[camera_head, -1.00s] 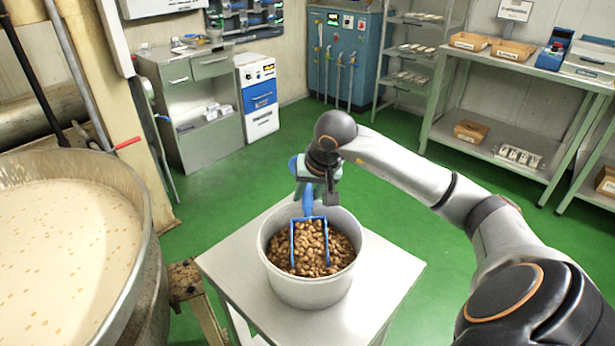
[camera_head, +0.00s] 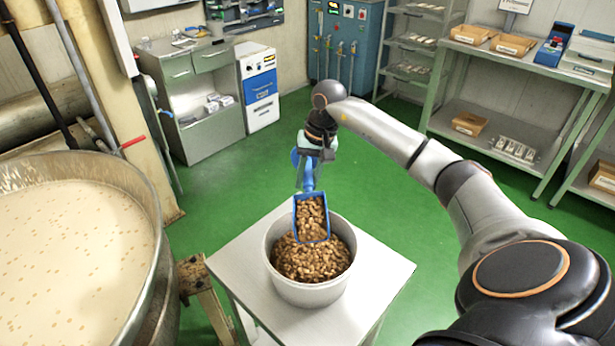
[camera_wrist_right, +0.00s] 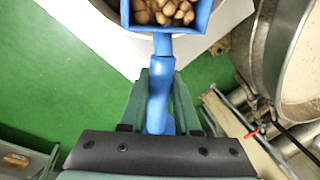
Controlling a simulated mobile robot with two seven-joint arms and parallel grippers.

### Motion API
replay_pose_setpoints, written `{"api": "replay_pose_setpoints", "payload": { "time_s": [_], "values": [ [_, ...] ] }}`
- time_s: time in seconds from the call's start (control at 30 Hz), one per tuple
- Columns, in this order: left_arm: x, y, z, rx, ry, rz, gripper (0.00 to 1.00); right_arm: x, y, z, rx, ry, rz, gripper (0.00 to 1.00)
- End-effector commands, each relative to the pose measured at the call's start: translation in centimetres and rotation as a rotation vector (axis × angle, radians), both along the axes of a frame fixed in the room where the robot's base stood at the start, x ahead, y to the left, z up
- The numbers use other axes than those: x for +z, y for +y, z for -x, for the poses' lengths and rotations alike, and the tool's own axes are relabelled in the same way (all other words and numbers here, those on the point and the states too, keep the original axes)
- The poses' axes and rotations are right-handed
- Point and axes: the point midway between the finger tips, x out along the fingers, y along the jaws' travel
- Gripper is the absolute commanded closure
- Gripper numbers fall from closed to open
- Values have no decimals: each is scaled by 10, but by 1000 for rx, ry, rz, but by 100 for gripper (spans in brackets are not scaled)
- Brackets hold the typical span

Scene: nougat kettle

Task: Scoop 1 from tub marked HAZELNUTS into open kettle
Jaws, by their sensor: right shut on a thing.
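The tub (camera_head: 312,292) is grey-white and holds many brown hazelnuts (camera_head: 318,265). No marking on it is readable. A blue scoop (camera_head: 311,217), filled with nuts, is above the tub's back rim and upper part. My right gripper (camera_head: 316,150) is shut on the scoop's handle, behind and above the tub. In the right wrist view the gripper (camera_wrist_right: 160,100) closes around the blue handle (camera_wrist_right: 158,95), and nuts show in the scoop's pan. The open kettle (camera_head: 160,240) stands at the left, filled with a pale, flecked mass (camera_head: 70,255). My left gripper is not in view.
The tub stands on a small white table (camera_head: 375,285). A wooden beam (camera_head: 205,300) lies between table and kettle. A metal cabinet (camera_head: 200,130), a white-blue unit (camera_head: 258,85) and shelving (camera_head: 480,120) stand behind. Green floor (camera_head: 240,200) is clear around the table.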

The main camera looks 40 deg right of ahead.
Motion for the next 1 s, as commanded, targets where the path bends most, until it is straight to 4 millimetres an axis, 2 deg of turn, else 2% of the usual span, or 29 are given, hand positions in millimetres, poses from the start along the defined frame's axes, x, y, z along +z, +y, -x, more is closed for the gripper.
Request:
{"api": "replay_pose_setpoints", "payload": {
  "time_s": [0.03,0.3,0.5,0.7,1.0],
  "values": [
    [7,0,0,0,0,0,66,9,-1,-2,0,1,-5,100],
    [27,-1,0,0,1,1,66,34,-3,-4,0,21,-20,100],
    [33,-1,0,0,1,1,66,48,-4,-6,-1,34,-33,100],
    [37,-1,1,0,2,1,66,58,-5,-7,-1,44,-39,100],
    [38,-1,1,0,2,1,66,60,-5,-7,-1,47,-43,100]
  ]
}}
